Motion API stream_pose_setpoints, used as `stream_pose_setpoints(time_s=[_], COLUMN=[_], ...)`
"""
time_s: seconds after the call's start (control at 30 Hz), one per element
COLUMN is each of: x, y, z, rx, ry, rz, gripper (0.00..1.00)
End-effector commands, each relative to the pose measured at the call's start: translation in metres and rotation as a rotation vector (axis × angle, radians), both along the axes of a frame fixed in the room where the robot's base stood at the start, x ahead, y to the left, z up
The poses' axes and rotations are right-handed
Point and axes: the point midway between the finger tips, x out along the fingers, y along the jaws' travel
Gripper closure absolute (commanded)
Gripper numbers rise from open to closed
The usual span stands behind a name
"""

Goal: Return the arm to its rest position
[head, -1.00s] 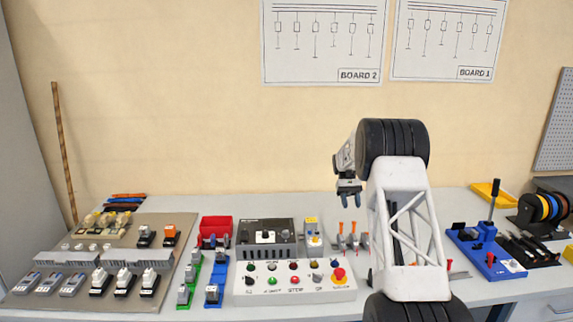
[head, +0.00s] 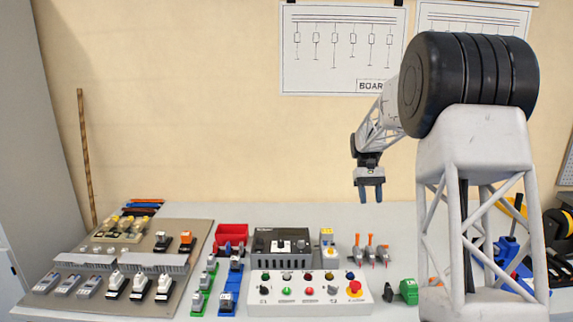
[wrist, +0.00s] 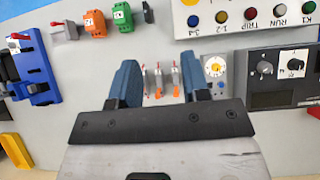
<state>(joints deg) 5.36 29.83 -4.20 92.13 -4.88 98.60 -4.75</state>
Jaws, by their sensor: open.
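My arm rises at the right of the head view, its dark joint high in front of the wall. My gripper (head: 369,194) hangs from it, pointing down, with clear space between it and the bench (head: 385,218). In the wrist view my gripper (wrist: 160,72) has two blue fingers spread apart with nothing held between them. Several orange-handled tools (wrist: 161,82) show beyond the gap, down on the bench. They also stand below the gripper in the head view (head: 371,250).
A control panel (head: 308,293), a black box (head: 281,244) and a red bin (head: 231,237) stand mid-bench. A brown board (head: 115,268) with devices lies left. A green part (head: 408,290) sits beside my arm. A blue tool (wrist: 38,82) shows in the wrist view.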

Motion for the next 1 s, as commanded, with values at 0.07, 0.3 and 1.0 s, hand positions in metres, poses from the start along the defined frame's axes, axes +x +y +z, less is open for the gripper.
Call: stream_pose_setpoints(time_s=[0.07, 0.3, 1.0], x=[-0.015, -0.056, -0.186], y=[0.004, 0.014, 0.042], z=[0.011, 0.037, 0.086], rx=[0.000, -0.004, -0.008], ry=[-0.024, -0.098, -0.311], rz=[0.001, 0.004, 0.005], gripper=[0.57, 0.57, 0.57])
